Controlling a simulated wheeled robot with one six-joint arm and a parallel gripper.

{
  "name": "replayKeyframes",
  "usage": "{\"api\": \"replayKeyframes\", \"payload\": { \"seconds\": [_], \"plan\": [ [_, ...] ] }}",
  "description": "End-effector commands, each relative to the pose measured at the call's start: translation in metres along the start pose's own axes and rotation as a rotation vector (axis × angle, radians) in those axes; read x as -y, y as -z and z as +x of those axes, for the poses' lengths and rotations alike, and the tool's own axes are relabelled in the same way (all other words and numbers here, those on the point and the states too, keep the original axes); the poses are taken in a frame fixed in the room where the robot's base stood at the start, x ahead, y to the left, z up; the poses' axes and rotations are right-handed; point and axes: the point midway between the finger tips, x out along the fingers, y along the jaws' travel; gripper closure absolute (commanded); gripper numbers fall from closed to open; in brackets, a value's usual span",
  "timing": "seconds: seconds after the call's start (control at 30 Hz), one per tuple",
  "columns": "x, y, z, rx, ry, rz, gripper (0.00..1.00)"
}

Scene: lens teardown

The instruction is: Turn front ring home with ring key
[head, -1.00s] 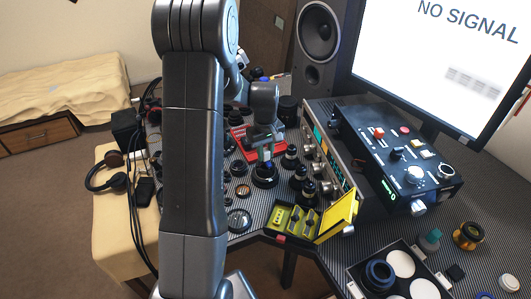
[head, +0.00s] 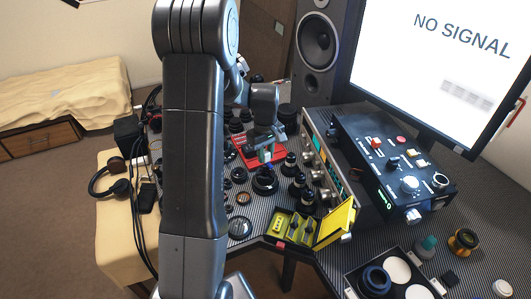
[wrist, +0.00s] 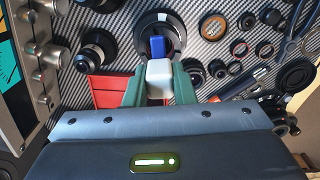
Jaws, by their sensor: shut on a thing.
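My gripper (wrist: 159,84) has green fingers and is shut on the ring key. The ring key (wrist: 159,72) shows as a white block with a blue end (wrist: 158,46). The blue end points at a dark round lens body (wrist: 142,28) with a pale ring inside it. I cannot tell whether the key touches the front ring. In the head view my gripper (head: 265,153) hangs over the lens body (head: 264,184), and the blue end shows just above it. My arm hides part of the bench.
A red tray (wrist: 105,90) lies close to my gripper. Dark cylinders stand at the right of the lens in the head view, with an instrument box (head: 335,165) behind them. A yellow open case (head: 338,221) is in front. Several loose rings (wrist: 238,47) lie around.

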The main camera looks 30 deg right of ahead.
Motion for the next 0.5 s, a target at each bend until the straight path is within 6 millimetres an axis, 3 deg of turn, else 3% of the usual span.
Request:
{"api": "replayKeyframes", "payload": {
  "seconds": [0.3,0.5],
  "plan": [
    [0.000,0.000,0.031,0.001,0.001,0.001,1.00],
    [0.000,0.000,0.028,0.000,0.000,0.001,1.00]
  ]
}}
